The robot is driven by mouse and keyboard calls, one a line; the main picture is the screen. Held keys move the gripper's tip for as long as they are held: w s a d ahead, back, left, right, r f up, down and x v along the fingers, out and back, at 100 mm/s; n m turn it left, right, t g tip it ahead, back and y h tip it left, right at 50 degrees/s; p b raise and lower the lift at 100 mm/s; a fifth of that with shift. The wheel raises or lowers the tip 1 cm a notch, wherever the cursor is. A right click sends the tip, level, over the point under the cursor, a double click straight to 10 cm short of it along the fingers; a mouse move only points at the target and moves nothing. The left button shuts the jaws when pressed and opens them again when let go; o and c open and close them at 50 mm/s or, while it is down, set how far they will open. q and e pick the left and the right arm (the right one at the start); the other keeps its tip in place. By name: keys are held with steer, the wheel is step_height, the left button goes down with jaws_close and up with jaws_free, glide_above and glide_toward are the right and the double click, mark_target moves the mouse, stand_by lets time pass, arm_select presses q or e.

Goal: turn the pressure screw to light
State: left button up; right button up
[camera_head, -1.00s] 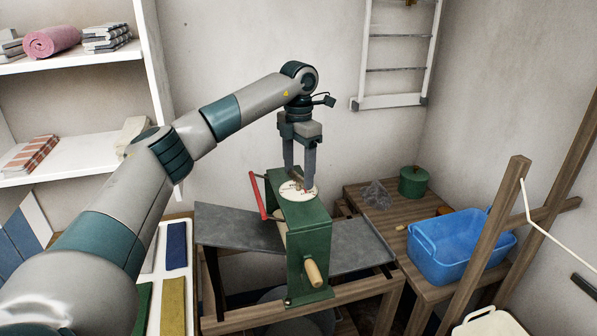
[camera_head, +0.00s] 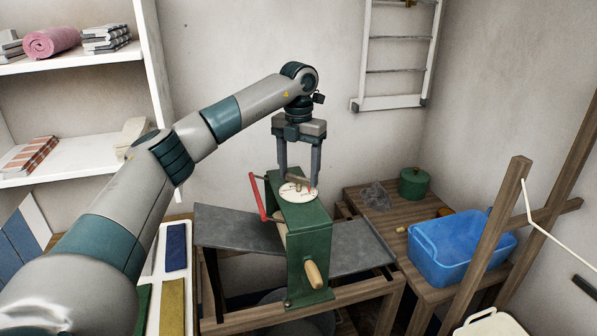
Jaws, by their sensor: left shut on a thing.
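The green mangle (camera_head: 309,238) stands on a wooden stand with a white round dial plate (camera_head: 299,195) on its top. The pressure screw (camera_head: 298,181) shows as a short brown crossbar above the dial. My left gripper (camera_head: 299,181) points straight down from above, its two fingers at either side of the crossbar and shut on it. The dial's marks are too small to read, and the fingers hide part of the bar. A red lever (camera_head: 257,197) stands at the mangle's left side. My right gripper is not in view.
Grey metal boards (camera_head: 350,250) extend from both sides of the mangle. A wooden crank grip (camera_head: 314,274) sticks out in front. A blue tub (camera_head: 460,248) and a green canister (camera_head: 414,183) stand on the right bench. Wooden posts rise at the far right.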

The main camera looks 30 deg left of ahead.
mark_target(298, 176)
arm_select(q)
steer(key=shift+r, duration=0.15)
steer(key=o, duration=1.1)
steer(key=shift+c, duration=0.2)
steer(key=shift+r+b, duration=0.3)
steer(key=shift+r, duration=0.3)
step_height(298, 176, up, 16)
steer(key=shift+b, duration=0.4)
